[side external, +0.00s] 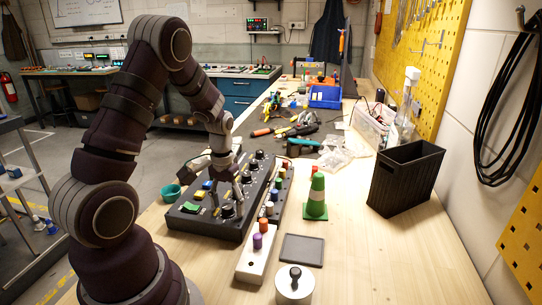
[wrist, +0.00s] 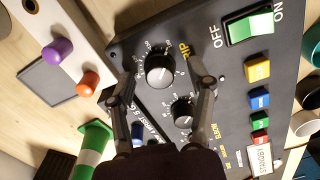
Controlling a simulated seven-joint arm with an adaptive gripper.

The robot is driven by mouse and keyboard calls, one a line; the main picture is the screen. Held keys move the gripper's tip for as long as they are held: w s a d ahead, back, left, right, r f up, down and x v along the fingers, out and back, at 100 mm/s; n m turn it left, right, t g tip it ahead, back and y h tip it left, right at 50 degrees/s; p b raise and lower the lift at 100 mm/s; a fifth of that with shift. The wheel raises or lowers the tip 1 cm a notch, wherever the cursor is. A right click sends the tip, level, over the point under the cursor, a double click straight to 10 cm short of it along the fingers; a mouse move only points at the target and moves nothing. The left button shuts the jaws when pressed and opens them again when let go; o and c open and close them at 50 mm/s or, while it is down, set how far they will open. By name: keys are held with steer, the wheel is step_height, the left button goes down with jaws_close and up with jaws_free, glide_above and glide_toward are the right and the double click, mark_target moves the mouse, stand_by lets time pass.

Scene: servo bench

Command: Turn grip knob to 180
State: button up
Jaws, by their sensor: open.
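The black control panel (side external: 205,222) lies on the wooden bench. In the wrist view, a large black round knob (wrist: 160,68) sits in a white scale on the panel (wrist: 215,90), beside yellow lettering of which "IP" is readable. My gripper (wrist: 162,74) is open, with one finger on either side of this knob; contact cannot be told. The knob's exact pointer setting is too small to read. A smaller black knob (wrist: 183,111) lies lower, between the fingers. In the side view my gripper (side external: 238,199) reaches down over the panel, partly hiding the knobs.
A green OFF/ON rocker switch (wrist: 250,27) and coloured buttons (wrist: 259,98) are near the right finger.

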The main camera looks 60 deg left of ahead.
mark_target(227, 206)
step_height(227, 206, up, 12)
stand_by(0.4)
steer(key=s+d+r+m+t, duration=0.1)
steer(key=d+r+m+t, duration=0.1)
steer(key=d, duration=0.5)
steer(key=s+d+r+m+t, duration=0.2)
steer(key=d+m, duration=0.3)
steer(key=d, duration=0.3)
steer(key=shift+s+t, duration=0.2)
steer(key=shift+t, duration=0.6)
steer(key=shift+d+r, duration=0.1)
